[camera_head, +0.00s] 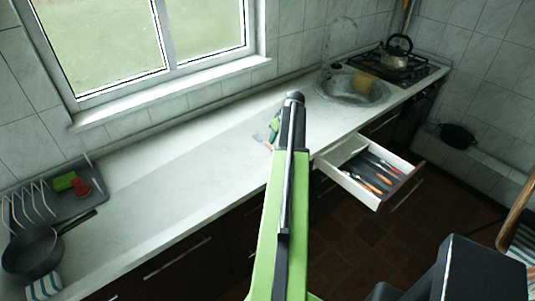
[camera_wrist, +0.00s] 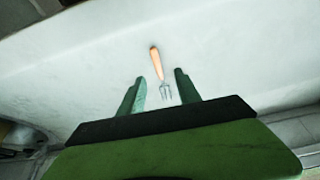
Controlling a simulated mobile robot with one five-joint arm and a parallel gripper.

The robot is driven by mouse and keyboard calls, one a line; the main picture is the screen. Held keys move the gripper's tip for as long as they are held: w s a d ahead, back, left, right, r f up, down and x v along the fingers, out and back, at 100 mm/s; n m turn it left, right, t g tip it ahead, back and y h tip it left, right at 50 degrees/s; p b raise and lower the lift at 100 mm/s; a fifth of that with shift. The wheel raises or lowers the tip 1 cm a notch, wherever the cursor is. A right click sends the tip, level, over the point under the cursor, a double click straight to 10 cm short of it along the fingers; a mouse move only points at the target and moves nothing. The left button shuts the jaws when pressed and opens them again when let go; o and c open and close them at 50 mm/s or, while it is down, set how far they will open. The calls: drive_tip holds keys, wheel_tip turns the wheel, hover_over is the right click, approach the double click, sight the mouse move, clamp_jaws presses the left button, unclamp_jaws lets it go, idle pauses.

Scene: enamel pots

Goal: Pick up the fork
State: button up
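In the wrist view a fork (camera_wrist: 157,66) with an orange-brown handle and metal tines lies on a pale surface. Its handle points away from me and its tines point toward my gripper (camera_wrist: 160,85). The gripper's two green fingers are apart, with the tines between them in the picture and nothing gripped. I cannot tell how high the fingers are above the fork. In the head view my arm reaches over the white counter, and the gripper and the fork are mostly hidden behind it.
The white counter (camera_head: 150,203) runs under the window. An open drawer (camera_head: 370,172) with several utensils juts out at the right. A sink (camera_head: 352,90) and a stove with a kettle (camera_head: 397,47) are at the back right. A dish rack (camera_head: 35,205) and a dark pan (camera_head: 33,250) are at left.

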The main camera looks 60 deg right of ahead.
sight(265, 143)
drive_tip(key=b+x, duration=0.1)
drive_tip(key=x, duration=0.2)
drive_tip(key=shift+f, duration=0.2)
drive_tip(key=shift+r, duration=0.15)
drive_tip(key=b+x, duration=0.5)
drive_tip(key=shift+s+d+f, duration=0.15)
drive_tip(key=shift+d+f, duration=0.1)
drive_tip(key=shift+d, duration=0.05)
drive_tip(key=shift+r, duration=0.15)
clamp_jaws()
